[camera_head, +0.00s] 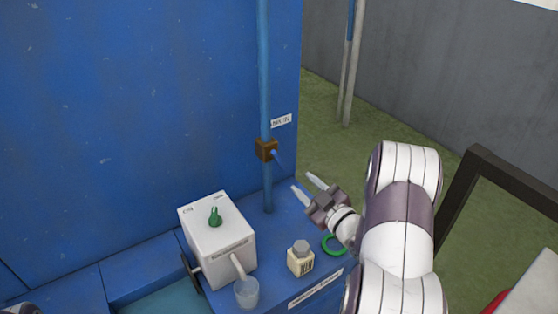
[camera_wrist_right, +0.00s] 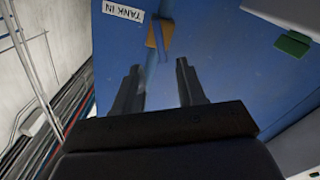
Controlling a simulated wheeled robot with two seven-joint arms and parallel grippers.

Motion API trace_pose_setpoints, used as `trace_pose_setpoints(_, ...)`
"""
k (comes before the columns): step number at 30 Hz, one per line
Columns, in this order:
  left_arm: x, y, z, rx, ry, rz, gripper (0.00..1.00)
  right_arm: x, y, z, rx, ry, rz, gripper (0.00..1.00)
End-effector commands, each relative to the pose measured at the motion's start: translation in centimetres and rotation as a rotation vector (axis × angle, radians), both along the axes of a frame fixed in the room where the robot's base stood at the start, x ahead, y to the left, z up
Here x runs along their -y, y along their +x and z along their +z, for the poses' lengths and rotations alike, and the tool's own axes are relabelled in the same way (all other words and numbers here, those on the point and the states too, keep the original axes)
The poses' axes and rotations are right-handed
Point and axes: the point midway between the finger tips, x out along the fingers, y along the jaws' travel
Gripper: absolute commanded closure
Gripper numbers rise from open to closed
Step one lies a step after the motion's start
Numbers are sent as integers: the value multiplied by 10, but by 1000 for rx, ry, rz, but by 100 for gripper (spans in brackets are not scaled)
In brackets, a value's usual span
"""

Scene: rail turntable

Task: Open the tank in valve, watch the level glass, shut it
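The tank in valve is a brown block (camera_head: 266,149) on a vertical blue pipe (camera_head: 264,75), with a small blue lever (camera_head: 278,157) slanting down to the right. A white TANK IN label (camera_wrist_right: 123,12) is beside it. My right gripper (camera_head: 306,183) is open and empty, below and right of the lever and apart from it. In the right wrist view the brown valve body (camera_wrist_right: 153,38) and blue lever (camera_wrist_right: 162,38) lie beyond the gap between the two fingers (camera_wrist_right: 158,74). My left gripper is not in view. I cannot make out a level glass.
A white box (camera_head: 222,253) with a green knob (camera_head: 215,215) stands on the blue bench. A clear cup (camera_head: 247,292) is below its spout. A small capped bottle (camera_head: 300,262) and a green ring (camera_head: 333,245) are near my right arm. A dark frame (camera_head: 510,180) is at right.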

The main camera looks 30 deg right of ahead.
Motion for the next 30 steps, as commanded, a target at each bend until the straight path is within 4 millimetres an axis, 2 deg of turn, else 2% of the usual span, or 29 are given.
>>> trace_pose_setpoints(9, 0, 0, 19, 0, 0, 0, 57, -8, 75, 3, -2, -3, 4, 60)
trace_pose_setpoints(15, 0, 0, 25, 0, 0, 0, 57, -10, 111, 1, -4, -2, 0, 60)
trace_pose_setpoints(19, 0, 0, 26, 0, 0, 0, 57, -10, 120, 0, -3, -2, -2, 60)
trace_pose_setpoints(26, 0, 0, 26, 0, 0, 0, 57, -10, 122, 0, -4, -2, -2, 60)
trace_pose_setpoints(27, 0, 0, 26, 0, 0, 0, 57, -10, 122, 0, -4, -2, -2, 66)
trace_pose_setpoints(29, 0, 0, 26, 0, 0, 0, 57, -10, 121, 0, -4, -2, -2, 86)
trace_pose_setpoints(30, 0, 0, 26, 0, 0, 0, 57, -10, 121, 0, -4, -2, -2, 99)
